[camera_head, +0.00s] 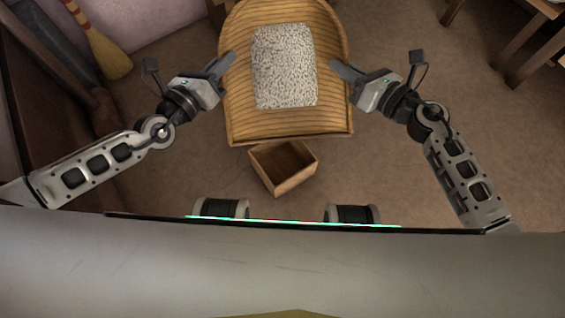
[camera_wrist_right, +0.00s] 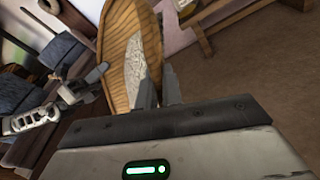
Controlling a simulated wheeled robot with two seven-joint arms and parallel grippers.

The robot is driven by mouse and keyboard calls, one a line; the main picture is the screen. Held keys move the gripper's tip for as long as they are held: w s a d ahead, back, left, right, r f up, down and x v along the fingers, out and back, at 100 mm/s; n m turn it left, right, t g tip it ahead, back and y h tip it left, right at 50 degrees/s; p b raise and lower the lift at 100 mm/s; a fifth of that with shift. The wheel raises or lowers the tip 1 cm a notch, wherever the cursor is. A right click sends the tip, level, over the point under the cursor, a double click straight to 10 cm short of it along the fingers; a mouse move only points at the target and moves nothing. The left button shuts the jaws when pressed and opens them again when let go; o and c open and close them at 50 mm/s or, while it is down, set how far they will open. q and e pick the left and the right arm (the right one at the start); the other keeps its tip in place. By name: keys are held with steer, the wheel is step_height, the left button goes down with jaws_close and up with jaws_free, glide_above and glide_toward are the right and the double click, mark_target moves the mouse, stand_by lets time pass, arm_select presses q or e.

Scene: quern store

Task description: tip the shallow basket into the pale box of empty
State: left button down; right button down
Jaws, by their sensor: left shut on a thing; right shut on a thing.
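The shallow basket (camera_head: 237,112) is a wide woven tan tray with one straight edge. A block-shaped patch of speckled pale material (camera_head: 284,66) lies in its middle. My left gripper (camera_head: 226,66) is shut on the basket's left rim, and my right gripper (camera_head: 339,70) is shut on its right rim. In the right wrist view the basket (camera_wrist_right: 117,45) and its pale load (camera_wrist_right: 134,68) show beyond the right gripper's fingers (camera_wrist_right: 158,94). The pale box (camera_head: 306,173) is open-topped and wooden, on the floor just below the basket's straight edge in the head view. Its visible inside looks empty.
A broom (camera_head: 107,52) leans at the upper left by dark wooden furniture (camera_head: 50,120). Wooden legs of a table or bench (camera_head: 527,45) stand at the upper right. The brown floor (camera_head: 400,190) around the box is clear.

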arm_select(q)
steer(key=shift+s+f, duration=0.1)
steer(key=shift+s, duration=0.05)
arm_select(e)
steer(key=shift+r, duration=0.3)
